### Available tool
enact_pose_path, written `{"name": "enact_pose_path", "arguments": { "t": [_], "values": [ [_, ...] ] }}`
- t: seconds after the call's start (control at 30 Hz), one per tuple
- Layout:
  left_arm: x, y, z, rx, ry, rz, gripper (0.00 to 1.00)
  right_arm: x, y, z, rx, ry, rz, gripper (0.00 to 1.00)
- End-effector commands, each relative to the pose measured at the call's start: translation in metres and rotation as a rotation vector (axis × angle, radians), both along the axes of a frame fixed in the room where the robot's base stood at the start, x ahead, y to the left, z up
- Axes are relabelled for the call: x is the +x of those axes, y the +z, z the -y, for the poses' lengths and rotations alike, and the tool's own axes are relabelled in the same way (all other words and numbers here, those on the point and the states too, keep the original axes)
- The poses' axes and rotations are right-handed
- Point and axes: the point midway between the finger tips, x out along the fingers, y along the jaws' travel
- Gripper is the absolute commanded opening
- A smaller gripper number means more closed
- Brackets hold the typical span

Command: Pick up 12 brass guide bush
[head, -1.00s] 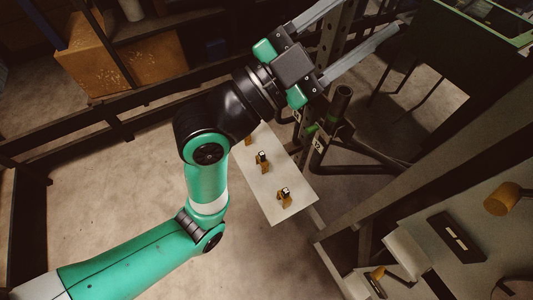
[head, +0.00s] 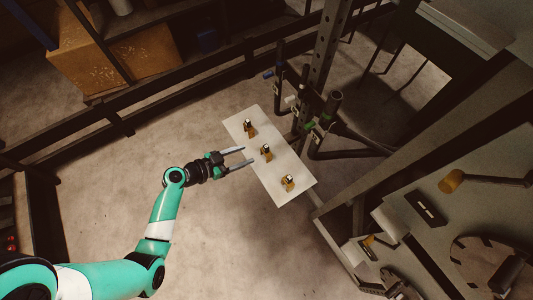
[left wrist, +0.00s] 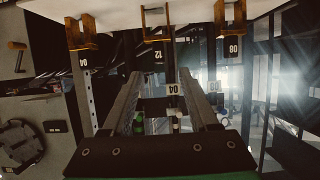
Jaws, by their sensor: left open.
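Three small brass pieces with dark and white tops stand in a row on a pale board. The middle one (head: 266,153) is the piece tagged 12; its tag (left wrist: 158,54) and brass holder (left wrist: 154,24) show at the top middle of the left wrist view. My left gripper (head: 247,156) is open and empty. Its fingers point at the middle piece from the left, a short gap away. In the left wrist view the fingers (left wrist: 160,76) are spread on either side of the line to tag 12. My right gripper is not in view.
The other brass pieces stand at the board's far end (head: 249,128) and near end (head: 288,183). The pale board (head: 298,197) adjoins dark posts (head: 320,110) on the right. A workbench with a mallet (head: 452,181) is at right. Open floor lies left of the board.

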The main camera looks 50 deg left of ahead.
Motion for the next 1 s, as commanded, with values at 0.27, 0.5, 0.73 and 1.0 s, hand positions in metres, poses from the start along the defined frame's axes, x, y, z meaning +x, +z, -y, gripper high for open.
{"name": "enact_pose_path", "arguments": {
  "t": [0.27, 0.5, 0.73, 1.0],
  "values": [
    [0.038, -0.016, 0.009, 0.000, -0.002, 0.000, 0.60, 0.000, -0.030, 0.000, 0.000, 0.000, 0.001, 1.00],
    [0.048, -0.020, 0.011, 0.000, -0.003, 0.000, 0.60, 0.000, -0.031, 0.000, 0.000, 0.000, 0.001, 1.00],
    [0.083, -0.033, 0.020, 0.001, -0.003, 0.000, 0.60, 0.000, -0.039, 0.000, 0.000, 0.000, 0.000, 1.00],
    [0.088, -0.034, 0.021, 0.001, 0.000, 0.000, 0.60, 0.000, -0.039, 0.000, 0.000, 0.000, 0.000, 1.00]
  ]
}}
